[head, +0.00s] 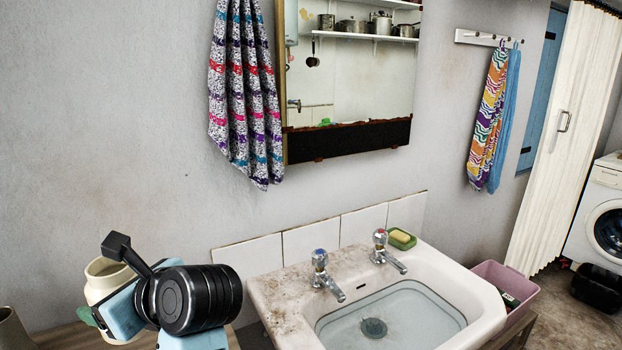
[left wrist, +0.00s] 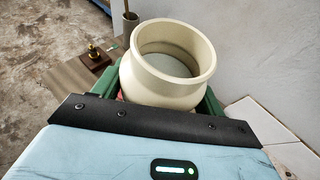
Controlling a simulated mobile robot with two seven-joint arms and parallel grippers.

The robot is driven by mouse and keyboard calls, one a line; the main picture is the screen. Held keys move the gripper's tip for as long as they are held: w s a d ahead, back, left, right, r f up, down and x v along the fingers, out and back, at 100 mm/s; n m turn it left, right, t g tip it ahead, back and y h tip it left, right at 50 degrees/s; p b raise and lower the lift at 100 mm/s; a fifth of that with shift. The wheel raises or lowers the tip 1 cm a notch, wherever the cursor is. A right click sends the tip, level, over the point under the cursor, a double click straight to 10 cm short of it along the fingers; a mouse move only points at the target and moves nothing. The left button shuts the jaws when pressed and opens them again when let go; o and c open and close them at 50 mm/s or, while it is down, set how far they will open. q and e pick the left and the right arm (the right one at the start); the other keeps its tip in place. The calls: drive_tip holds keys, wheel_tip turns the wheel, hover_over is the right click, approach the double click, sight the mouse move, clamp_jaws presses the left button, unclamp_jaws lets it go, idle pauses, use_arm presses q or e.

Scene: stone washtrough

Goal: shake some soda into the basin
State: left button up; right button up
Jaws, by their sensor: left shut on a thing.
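A cream, wide-mouthed jar (head: 103,277) is at the lower left of the head view, close to upright, left of the basin. My left gripper (head: 96,318) is shut around it, with its wrist hiding much of the jar. In the left wrist view the jar (left wrist: 172,68) stands between green fingers (left wrist: 165,98); its mouth is open and something pale grey-white shows inside. The white basin (head: 482,312) holds clear water (head: 405,315) over a dark drain. The jar is apart from the basin. My right gripper is not in view.
Two chrome taps (head: 323,272) (head: 383,252) stand on the basin's back ledge, beside a green soap dish (head: 402,238). A pink tub (head: 505,282) is right of the basin. A mirror (head: 352,85) and a patterned towel (head: 243,95) hang above. A wooden surface lies below the jar.

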use_arm(q)
drive_tip(key=m+t+h+p, duration=0.1)
drive_tip(key=s+d+r+m+t+h+p, duration=0.1)
drive_tip(key=m+t, duration=0.1)
drive_tip(key=d+r+m+t+p, duration=0.1)
drive_tip(key=shift+s+d+m+t+h, duration=0.25)
drive_tip(key=shift+m+t+h, duration=0.05)
drive_tip(key=shift+h, duration=0.1)
drive_tip(key=s+d+r+m+t+h+p, duration=0.2)
drive_tip(key=s+d+m+t+h+p, duration=0.1)
drive_tip(key=s+d+m+h, duration=0.1)
drive_tip(key=shift+d+r+m+h, duration=0.35)
drive_tip(key=shift+d+m+h, duration=0.45)
drive_tip(key=shift+d, duration=0.2)
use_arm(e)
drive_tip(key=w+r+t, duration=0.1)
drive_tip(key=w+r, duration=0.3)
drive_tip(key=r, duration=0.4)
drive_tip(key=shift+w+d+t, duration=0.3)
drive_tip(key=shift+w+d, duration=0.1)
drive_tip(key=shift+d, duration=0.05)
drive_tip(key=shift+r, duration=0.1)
